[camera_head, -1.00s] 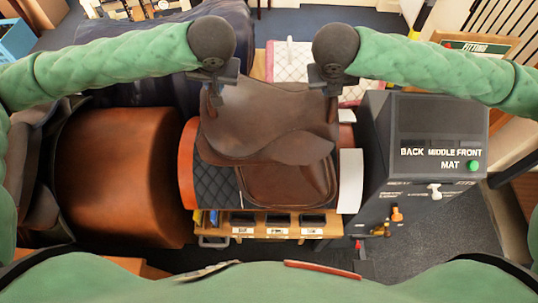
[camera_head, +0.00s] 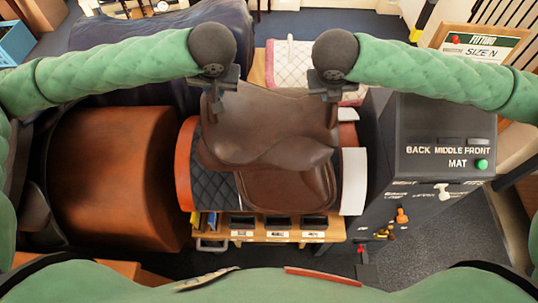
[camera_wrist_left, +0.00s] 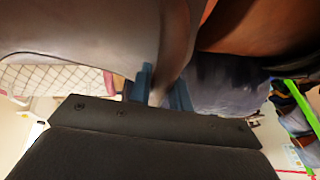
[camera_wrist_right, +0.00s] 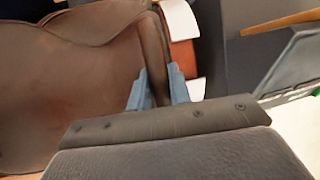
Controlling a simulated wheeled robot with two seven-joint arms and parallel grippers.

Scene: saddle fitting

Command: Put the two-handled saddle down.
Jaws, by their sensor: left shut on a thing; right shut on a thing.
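The brown leather saddle (camera_head: 265,150) hangs between my two grippers, over a rounded stand with an orange left end (camera_head: 184,165) and a white right end (camera_head: 353,180). A dark quilted pad (camera_head: 212,182) shows on the stand, left of and below the saddle. My left gripper (camera_head: 217,85) is shut on the saddle's far left edge. My right gripper (camera_head: 329,87) is shut on its far right edge. Each wrist view shows blue fingers around a thin brown part of the saddle (camera_wrist_right: 70,85). The saddle hides most of the stand; I cannot tell whether they touch.
A dark console (camera_head: 440,130) marked BACK, MIDDLE, FRONT and MAT stands right of the stand. A large brown rounded form (camera_head: 110,180) is close on the left. A wooden shelf front (camera_head: 275,237) lies below. A white quilted pad (camera_head: 287,60) lies behind.

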